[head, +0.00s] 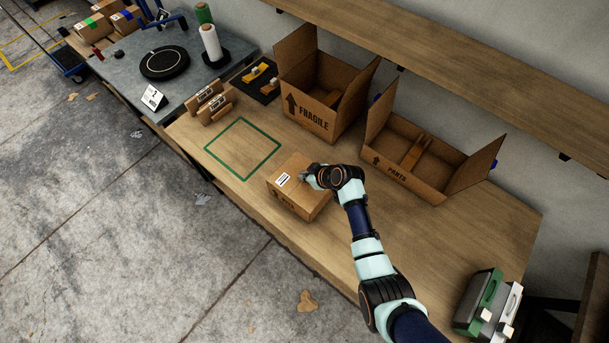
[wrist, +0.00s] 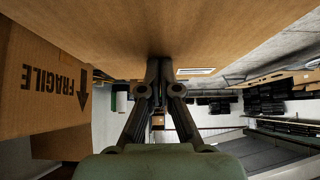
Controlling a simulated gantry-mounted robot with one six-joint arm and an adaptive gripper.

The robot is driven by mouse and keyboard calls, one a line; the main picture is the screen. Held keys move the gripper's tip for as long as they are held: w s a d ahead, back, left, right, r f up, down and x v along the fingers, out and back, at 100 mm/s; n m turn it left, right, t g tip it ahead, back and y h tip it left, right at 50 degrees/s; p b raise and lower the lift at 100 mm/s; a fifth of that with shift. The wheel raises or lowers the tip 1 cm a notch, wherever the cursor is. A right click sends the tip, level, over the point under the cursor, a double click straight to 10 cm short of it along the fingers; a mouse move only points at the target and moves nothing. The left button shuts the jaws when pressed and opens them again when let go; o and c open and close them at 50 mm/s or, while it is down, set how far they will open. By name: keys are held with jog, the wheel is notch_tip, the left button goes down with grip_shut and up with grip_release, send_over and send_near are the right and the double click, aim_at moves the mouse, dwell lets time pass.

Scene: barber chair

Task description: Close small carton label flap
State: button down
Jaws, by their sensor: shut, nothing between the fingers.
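The small carton (head: 302,203) sits on the wooden bench, with a white label (head: 284,179) on its top. Its top looks flat, and I cannot make out a raised flap. My gripper (head: 306,176) is at the carton's top, just right of the label, and hides part of that top. In the wrist view, which is upside down, a brown cardboard face (wrist: 90,22) fills the upper part and the label (wrist: 195,71) shows edge-on. My fingers (wrist: 160,62) are together and empty, their tips at or very near this face; contact is unclear.
An open FRAGILE box (head: 308,115) and an open PARTS box (head: 400,178) stand behind the carton, flaps up. A green square outline (head: 243,148) on the bench left of the carton is clear. Tape dispensers (head: 480,300) stand at the right end. A shelf (head: 450,70) runs above.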

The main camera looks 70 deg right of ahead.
jog(key=shift+s+a+f, duration=0.15)
jog(key=shift+f, duration=0.25)
jog(key=shift+s+a+f, duration=0.1)
jog(key=shift+s+f, duration=0.05)
jog(key=shift+f, duration=0.25)
jog(key=shift+w+d+r+p, duration=0.15)
jog(key=shift+w+r+p, duration=0.05)
jog(key=shift+r+p, duration=0.55)
jog(key=shift+s+r, duration=0.1)
jog(key=shift+r, duration=0.25)
jog(key=r+p, duration=0.4)
jog(key=shift+s+a+r+p, duration=0.2)
jog(key=shift+r+p, duration=0.1)
jog(key=shift+r, duration=0.1)
jog(key=s+f+v, duration=0.1)
jog(key=v, duration=0.7)
jog(key=shift+s+a+r, duration=0.2)
jog(key=shift+s+r, duration=0.05)
jog(key=shift+r, duration=0.1)
